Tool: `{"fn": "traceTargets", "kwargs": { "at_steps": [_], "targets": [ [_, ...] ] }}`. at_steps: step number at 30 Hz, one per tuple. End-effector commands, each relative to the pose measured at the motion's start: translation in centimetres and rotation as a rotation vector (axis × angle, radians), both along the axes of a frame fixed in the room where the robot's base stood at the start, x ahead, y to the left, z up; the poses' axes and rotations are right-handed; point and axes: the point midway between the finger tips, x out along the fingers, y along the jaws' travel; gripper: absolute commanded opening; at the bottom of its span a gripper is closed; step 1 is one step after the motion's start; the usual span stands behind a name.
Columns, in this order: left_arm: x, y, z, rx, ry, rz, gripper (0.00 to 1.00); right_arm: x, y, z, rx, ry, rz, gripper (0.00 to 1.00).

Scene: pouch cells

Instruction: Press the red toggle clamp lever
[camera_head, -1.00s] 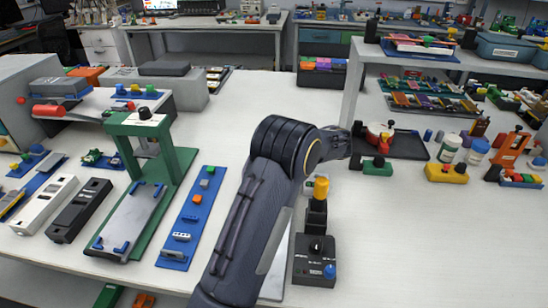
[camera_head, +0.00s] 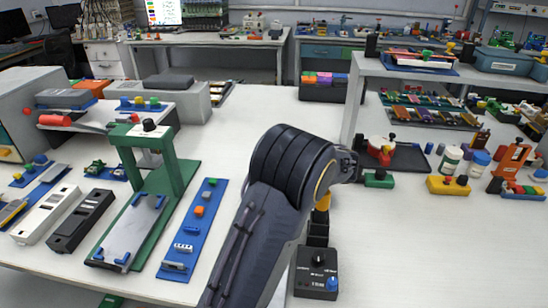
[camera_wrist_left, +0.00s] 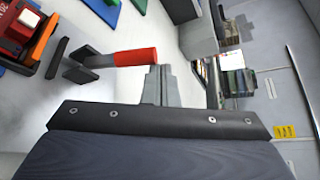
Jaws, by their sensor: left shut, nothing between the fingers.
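In the left wrist view, the red lever handle (camera_wrist_left: 135,57) of a clamp with dark metal links (camera_wrist_left: 82,62) sticks out from the left. Its free end is at the tips of my left gripper (camera_wrist_left: 161,72); I cannot tell whether they touch. The gripper is shut and empty. In the head view, my left arm (camera_head: 285,185) rises from the bottom and bends right, and its fingers are not clearly visible. A red item (camera_head: 381,153) stands just past the arm's end; I cannot tell whether it is the clamp. My right gripper is not in view.
A black control box (camera_head: 316,275) stands beside my arm. A green press frame (camera_head: 183,175) and a blue strip (camera_head: 208,205) lie to the left. A yellow block (camera_head: 448,186) and small bottles are to the right. The table's front right is clear.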

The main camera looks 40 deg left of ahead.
Motion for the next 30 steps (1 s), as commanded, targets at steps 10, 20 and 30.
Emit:
{"fn": "traceTargets", "kwargs": {
  "at_steps": [10,20,30],
  "targets": [
    [-0.46,-0.24,0.3,-0.001,0.001,0.0,0.0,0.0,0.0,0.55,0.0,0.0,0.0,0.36],
    [-0.55,-0.31,0.32,-0.001,0.002,0.002,0.0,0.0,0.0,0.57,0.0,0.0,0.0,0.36],
    [-0.49,-0.96,0.51,-0.001,0.003,0.002,0.0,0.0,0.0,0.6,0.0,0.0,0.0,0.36]
  ]
}}
